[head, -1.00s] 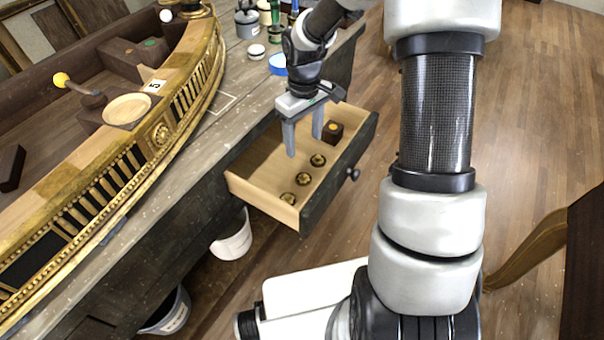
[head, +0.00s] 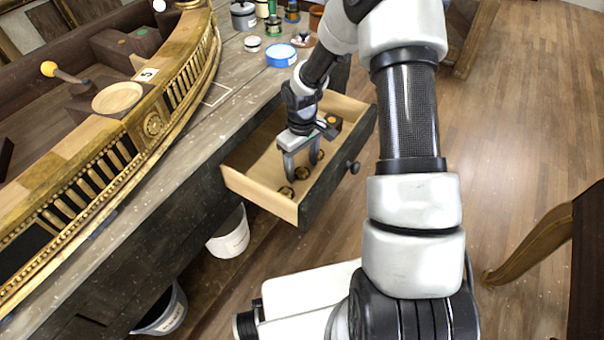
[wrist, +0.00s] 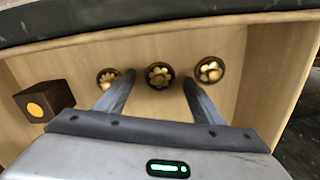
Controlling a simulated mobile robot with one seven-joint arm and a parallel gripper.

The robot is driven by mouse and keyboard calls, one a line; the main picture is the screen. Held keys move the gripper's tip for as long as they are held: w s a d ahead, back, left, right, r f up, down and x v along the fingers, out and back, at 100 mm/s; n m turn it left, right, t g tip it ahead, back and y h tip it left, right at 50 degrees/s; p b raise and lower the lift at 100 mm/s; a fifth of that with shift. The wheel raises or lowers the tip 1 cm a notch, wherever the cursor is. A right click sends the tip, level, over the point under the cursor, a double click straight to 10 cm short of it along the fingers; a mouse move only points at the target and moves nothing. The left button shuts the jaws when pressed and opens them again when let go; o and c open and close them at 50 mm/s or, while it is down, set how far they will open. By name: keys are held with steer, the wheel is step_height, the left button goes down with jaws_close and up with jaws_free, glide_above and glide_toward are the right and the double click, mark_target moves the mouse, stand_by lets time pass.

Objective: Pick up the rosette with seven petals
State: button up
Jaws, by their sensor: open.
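Three round rosettes, dark discs with gold flowers, lie in a row in the open drawer (head: 240,182). In the wrist view they are the left rosette (wrist: 108,77), the middle rosette (wrist: 159,75) and the right rosette (wrist: 209,69). The petals are too small to count surely, so I cannot tell which has seven. My gripper (wrist: 158,78) is open, with the middle rosette showing between its fingertips. In the head view my gripper (head: 302,170) is down inside the drawer, over the row; its fingers partly hide the rosettes. I cannot tell whether the fingertips touch the drawer floor.
A dark block with an orange dot (wrist: 45,100) sits in the drawer, left of the rosettes in the wrist view. The drawer's walls stand close around my gripper.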

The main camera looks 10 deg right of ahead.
steer(key=shift+f, duration=0.15)
steer(key=c, duration=1.1)
